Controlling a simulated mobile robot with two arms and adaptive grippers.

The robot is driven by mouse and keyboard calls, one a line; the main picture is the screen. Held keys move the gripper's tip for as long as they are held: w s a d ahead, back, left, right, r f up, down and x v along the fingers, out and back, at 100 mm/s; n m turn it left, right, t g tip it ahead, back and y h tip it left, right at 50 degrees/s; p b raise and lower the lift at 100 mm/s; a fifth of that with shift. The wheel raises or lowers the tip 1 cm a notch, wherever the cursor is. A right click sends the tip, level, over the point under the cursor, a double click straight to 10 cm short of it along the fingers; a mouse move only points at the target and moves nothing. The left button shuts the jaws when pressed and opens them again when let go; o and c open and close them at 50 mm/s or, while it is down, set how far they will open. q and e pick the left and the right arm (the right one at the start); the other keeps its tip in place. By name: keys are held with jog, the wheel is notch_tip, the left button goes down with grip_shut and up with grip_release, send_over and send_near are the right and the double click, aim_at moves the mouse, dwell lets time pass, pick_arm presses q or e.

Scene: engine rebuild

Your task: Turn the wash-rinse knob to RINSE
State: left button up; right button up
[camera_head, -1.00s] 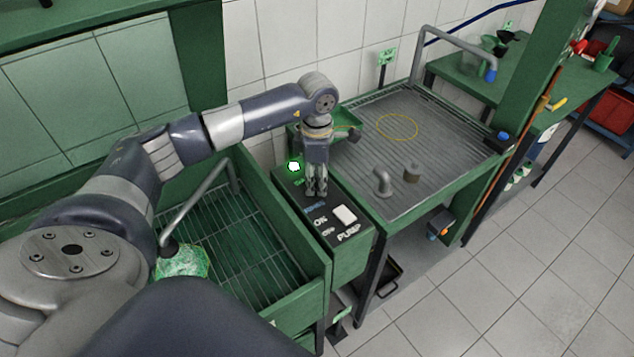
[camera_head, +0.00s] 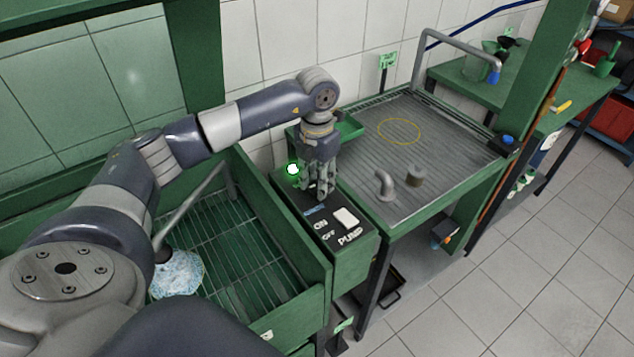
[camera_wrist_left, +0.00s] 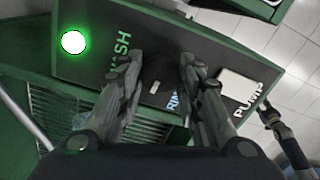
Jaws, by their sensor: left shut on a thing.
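The dark round wash-rinse knob (camera_wrist_left: 160,68) sits on the black control panel (camera_head: 289,194). My left gripper (camera_head: 321,196) points down at the panel and is shut on the knob; in the left wrist view its fingers (camera_wrist_left: 157,80) stand on either side of it. A small white mark shows just below the knob, near the blue RINSE label, which is partly hidden by a finger. The green WASH label (camera_wrist_left: 119,48) is on the other side, also partly covered. A dark arm end, apparently my right gripper (camera_wrist_left: 268,110), shows small at the right; its jaws are unclear.
A lit green lamp (camera_head: 292,169) and a white PUMP switch (camera_head: 346,218) are on the panel. A green wash basin (camera_head: 293,249) with a grate and a whitish-blue spray (camera_head: 177,275) is left. A grated drain table (camera_head: 440,143) is right.

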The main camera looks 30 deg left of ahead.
pick_arm(q)
jog(key=n, duration=0.5)
jog(key=shift+w+r+b, duration=0.1)
jog(key=shift+b, duration=0.25)
dwell(0.4)
jog(key=o, duration=1.1)
notch_tip(320, 180, up, 12)
